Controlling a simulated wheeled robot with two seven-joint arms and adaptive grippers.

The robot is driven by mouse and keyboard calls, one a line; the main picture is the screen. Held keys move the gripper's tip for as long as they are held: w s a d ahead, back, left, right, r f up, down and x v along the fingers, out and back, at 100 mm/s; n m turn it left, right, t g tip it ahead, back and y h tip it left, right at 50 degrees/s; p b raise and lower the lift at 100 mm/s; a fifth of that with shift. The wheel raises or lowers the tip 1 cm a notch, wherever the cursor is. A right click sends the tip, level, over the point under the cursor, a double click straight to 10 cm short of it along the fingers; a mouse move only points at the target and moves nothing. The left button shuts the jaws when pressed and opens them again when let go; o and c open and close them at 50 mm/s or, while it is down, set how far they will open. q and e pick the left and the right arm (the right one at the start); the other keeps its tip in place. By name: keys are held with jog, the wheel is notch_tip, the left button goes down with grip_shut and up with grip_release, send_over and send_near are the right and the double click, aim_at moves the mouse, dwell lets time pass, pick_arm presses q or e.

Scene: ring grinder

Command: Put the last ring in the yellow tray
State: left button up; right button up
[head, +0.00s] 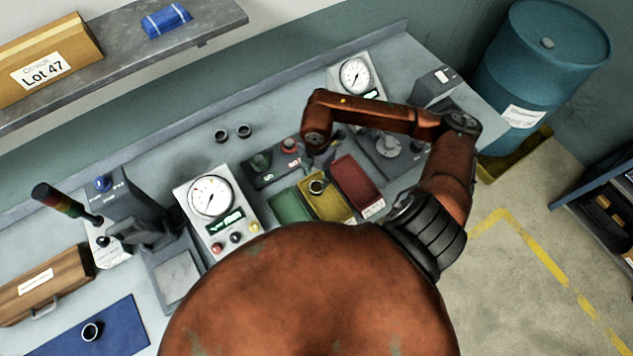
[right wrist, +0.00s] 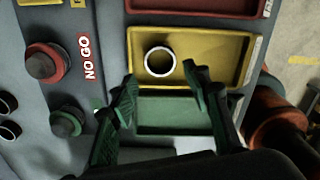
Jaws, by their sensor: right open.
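The yellow tray (head: 333,208) lies between the green tray (head: 291,207) and the red tray (head: 354,180). A dark ring with a bright rim (head: 316,187) is inside the yellow tray, toward its back end. The ring also shows in the right wrist view (right wrist: 160,75), inside the yellow tray (right wrist: 210,48) and toward its left side. My right gripper (right wrist: 160,82) is open and empty, with its fingertips apart from the ring, over the yellow and green trays. In the head view my right gripper (head: 321,160) is partly hidden by its arm. My left gripper is not in view.
Two rings (head: 232,132) stand at the back of the bench. Another ring (head: 91,331) is on the blue mat (head: 122,318). A control box (head: 268,165) with red and green buttons adjoins the trays. Gauge units (head: 210,197) stand nearby. A blue drum (head: 540,70) is at right.

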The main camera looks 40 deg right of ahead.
notch_tip(320, 180, up, 5)
jog(key=shift+f, duration=0.1)
dwell(0.7)
